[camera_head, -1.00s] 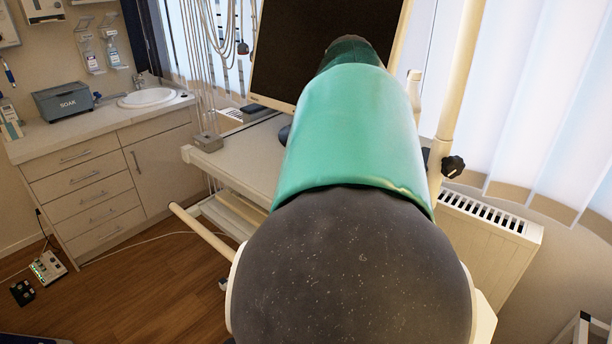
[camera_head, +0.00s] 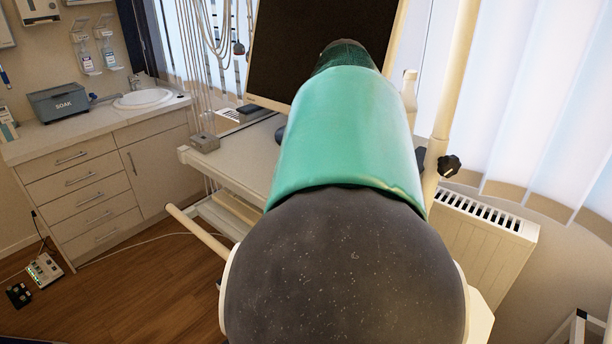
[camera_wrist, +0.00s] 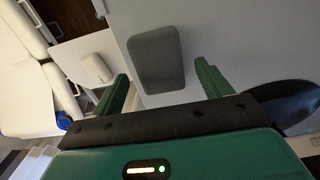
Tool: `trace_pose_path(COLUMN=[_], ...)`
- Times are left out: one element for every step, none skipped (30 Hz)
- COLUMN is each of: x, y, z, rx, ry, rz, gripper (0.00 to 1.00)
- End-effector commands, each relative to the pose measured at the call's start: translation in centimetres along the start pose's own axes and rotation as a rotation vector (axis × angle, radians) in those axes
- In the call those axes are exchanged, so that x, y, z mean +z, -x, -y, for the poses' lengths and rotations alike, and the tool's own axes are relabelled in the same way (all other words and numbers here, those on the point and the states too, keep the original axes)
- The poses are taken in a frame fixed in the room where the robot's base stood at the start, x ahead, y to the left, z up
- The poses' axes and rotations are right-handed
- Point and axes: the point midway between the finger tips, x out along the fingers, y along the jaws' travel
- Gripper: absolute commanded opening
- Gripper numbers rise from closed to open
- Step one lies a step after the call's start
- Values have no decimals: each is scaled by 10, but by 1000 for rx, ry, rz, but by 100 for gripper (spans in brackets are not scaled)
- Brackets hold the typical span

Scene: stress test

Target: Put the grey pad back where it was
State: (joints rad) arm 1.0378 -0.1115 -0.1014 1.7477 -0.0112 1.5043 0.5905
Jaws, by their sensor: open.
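The grey pad (camera_wrist: 158,55), a dark grey block with rounded corners, lies on a pale flat surface (camera_wrist: 225,35) in the wrist view. My gripper (camera_wrist: 162,71) is open, with one green finger on each side of the pad's near end in the picture. The fingers look apart from the pad, and nothing is held. I cannot tell how high they are above the surface. In the head view my own arm hides the gripper and the pad.
A black rounded object (camera_wrist: 287,103) lies close to the right finger. A small white block (camera_wrist: 97,68) is at left. In the head view a pale worktop (camera_head: 235,160) lies under a large dark monitor (camera_head: 315,45). A pole with a black knob (camera_head: 449,166) stands at right.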

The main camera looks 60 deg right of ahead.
Motion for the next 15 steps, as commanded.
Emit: trace_pose_path(x=[0, 0, 0, 0, 0, 0, 0, 0, -1, 0, 0, 0, 0, 0, 0], y=[11, 17, 26, 33, 39, 48, 55, 61, 69, 74, 79, 85, 88, 91, 95], z=[1, 1, 1, 1, 1, 1, 1, 1, 1, 1, 0, 0, 1, 0, 0], rx=[-2, -2, -2, -3, -2, -2, -2, -1, -2, -1, -1, -1, -1, -1, 0], ry=[1, 1, 1, 1, 1, 1, 1, 1, 1, 0, 0, 0, 1, 1, 1], rz=[-3, -3, -3, -4, -3, -3, -3, -2, -3, -2, -2, -2, -2, -1, -1], gripper=[77, 77, 77, 77, 77, 77, 77, 77, 77, 77, 77, 77, 77, 77, 77])
